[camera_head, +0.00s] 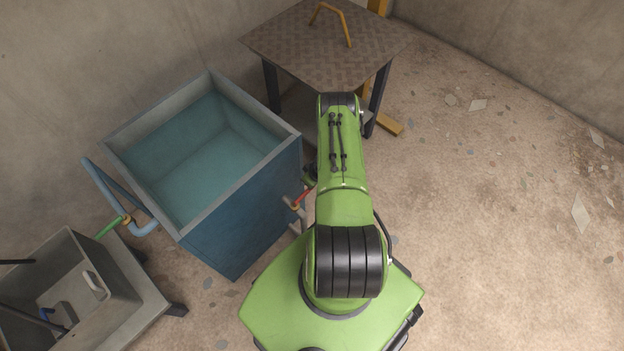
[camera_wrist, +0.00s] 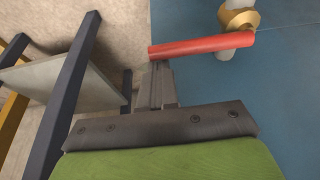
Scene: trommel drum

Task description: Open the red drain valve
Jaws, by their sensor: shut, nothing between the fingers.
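The drain valve has a red lever handle (camera_wrist: 200,46) on a brass-coloured fitting (camera_wrist: 239,17) with a pale pipe, at the side of the blue tank (camera_head: 240,215). In the head view the red lever (camera_head: 304,196) shows small beside my arm. In the wrist view the lever lies roughly crosswise, its free end to the left. My gripper (camera_wrist: 160,68) is shut and empty, its fingertips right by the lever near its free end. I cannot tell whether they touch it. In the head view my arm hides most of the gripper.
The tank holds bluish water. A table with a checkered top (camera_head: 310,40) and dark legs stands behind my arm. A grey sink (camera_head: 70,285) is at lower left, near a blue pipe (camera_head: 110,195) with a green lever (camera_head: 109,228). The floor at right is open, with scattered debris.

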